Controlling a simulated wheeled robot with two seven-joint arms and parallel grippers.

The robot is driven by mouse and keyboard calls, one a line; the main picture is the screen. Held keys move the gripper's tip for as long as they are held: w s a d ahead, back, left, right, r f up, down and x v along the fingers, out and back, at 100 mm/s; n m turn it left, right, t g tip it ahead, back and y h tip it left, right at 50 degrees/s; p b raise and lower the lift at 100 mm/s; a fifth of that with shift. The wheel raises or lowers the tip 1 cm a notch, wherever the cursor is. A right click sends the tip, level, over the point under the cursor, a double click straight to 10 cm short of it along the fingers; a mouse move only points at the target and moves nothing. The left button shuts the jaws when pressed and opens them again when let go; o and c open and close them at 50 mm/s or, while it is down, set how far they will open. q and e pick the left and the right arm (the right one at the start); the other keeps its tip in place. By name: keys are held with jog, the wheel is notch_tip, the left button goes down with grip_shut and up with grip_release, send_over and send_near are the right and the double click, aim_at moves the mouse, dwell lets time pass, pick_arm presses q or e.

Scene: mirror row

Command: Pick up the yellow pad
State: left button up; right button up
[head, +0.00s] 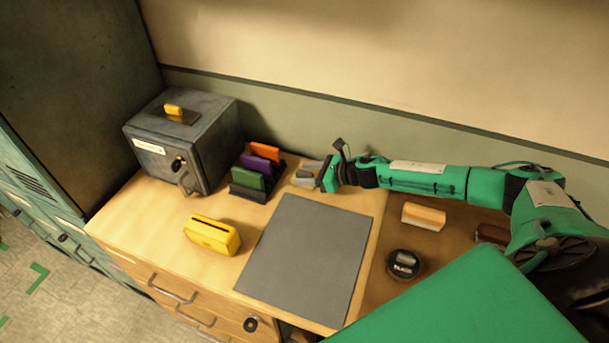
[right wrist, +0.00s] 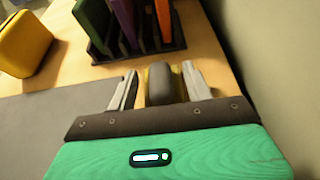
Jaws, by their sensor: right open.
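A small yellow block with a dark grey part (right wrist: 158,85), which looks like the yellow pad, stands between the fingers of my right gripper (right wrist: 158,88) in the right wrist view. The jaws are open, one finger on each side of it; I cannot tell whether either touches it. In the head view my right gripper (head: 308,174) is low over the back of the desk, right of the card rack, and mostly hides the pad. My left gripper is not in view.
A rack (head: 252,188) with green, purple and orange cards stands close left of the gripper. A dark safe (head: 190,140) carries a small yellow item (head: 173,109). A yellow slotted box (head: 212,235), grey mat (head: 310,250), cream-orange block (head: 423,217) and black round object (head: 404,265) lie around.

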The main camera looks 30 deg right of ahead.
aim_at(307, 172)
jog(key=shift+c, duration=0.4)
jog(key=c, duration=1)
jog(key=shift+r, duration=0.1)
notch_tip(307, 172, up, 9)
notch_tip(307, 172, up, 11)
jog(key=p, duration=0.3)
jog(key=o, duration=0.5)
jog(key=shift+c, duration=0.2)
jog(key=c, duration=0.3)
